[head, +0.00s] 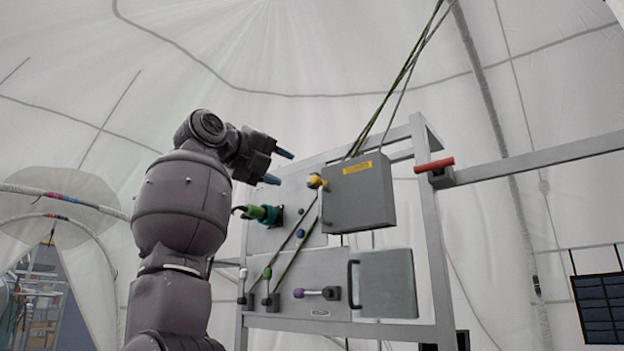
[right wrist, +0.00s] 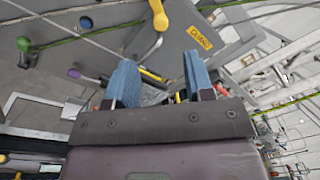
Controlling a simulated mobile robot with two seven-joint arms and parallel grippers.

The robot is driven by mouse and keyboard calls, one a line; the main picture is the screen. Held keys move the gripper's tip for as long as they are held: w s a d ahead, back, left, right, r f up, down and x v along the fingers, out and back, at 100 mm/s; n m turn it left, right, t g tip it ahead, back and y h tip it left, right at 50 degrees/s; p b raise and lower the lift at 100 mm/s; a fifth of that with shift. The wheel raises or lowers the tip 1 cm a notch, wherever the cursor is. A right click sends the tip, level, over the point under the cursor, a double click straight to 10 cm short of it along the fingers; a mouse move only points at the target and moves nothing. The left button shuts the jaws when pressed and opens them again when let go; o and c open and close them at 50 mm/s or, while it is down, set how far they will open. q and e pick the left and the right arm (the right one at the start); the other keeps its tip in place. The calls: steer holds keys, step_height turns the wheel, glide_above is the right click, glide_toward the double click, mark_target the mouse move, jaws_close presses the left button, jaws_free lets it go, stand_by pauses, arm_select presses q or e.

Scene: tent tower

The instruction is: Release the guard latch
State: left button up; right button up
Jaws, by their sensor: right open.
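No part is marked as the guard latch, so I cannot tell for sure which one it is. A yellow-knobbed lever (head: 316,181) sits at the left edge of a grey box (head: 358,200) with a yellow label. In the right wrist view the yellow lever (right wrist: 159,22) is above the fingers. A red handle (head: 434,165) is on the frame's right post. My right gripper (head: 278,166) is open and empty, its blue fingertips up and left of the yellow lever. In its wrist view the two fingers (right wrist: 160,78) stand apart. My left gripper is not in view.
A metal frame (head: 427,205) carries panels with a green connector (head: 262,214), a purple-tipped lever (head: 318,293) and a grey door (head: 385,284) with a black handle. Green and dark ropes run diagonally past the box. A rail extends right from the post.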

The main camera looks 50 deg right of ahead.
mark_target(312, 181)
steer(key=d+p, duration=0.2)
steer(key=d, duration=0.8)
steer(key=shift+c, duration=0.4)
jaws_close()
steer(key=shift+f+m, duration=0.2)
steer(key=shift+m, duration=0.6)
steer(key=shift+o, duration=0.4)
jaws_free()
steer(key=a+b, duration=0.2)
steer(key=a, duration=0.9)
